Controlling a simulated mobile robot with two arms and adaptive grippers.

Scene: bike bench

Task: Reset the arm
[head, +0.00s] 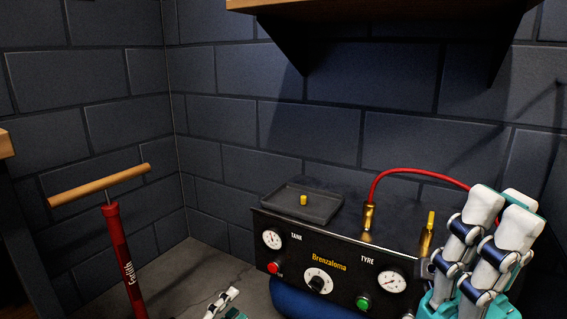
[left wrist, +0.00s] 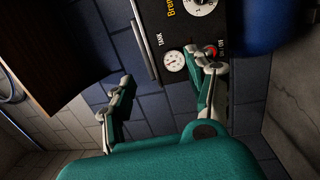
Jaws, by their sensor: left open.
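My left gripper (head: 222,304) shows only in part at the bottom edge of the head view, left of the compressor. In the left wrist view its two fingers stand wide apart, open and empty (left wrist: 165,78), with the compressor panel behind them. My right gripper (head: 490,245) is at the lower right of the head view, fingers pointing up, in front of the compressor's right end. Its fingers overlap, and I cannot tell whether it is open or shut. Most of both arms is out of view.
The black compressor (head: 330,262) has gauges, a red button, a green button and a dial. A red hose (head: 415,171) arches from a brass fitting. A tray (head: 318,211) on top holds a small yellow piece (head: 303,200). A red pump (head: 122,255) stands left; a wooden shelf (head: 370,5) hangs above.

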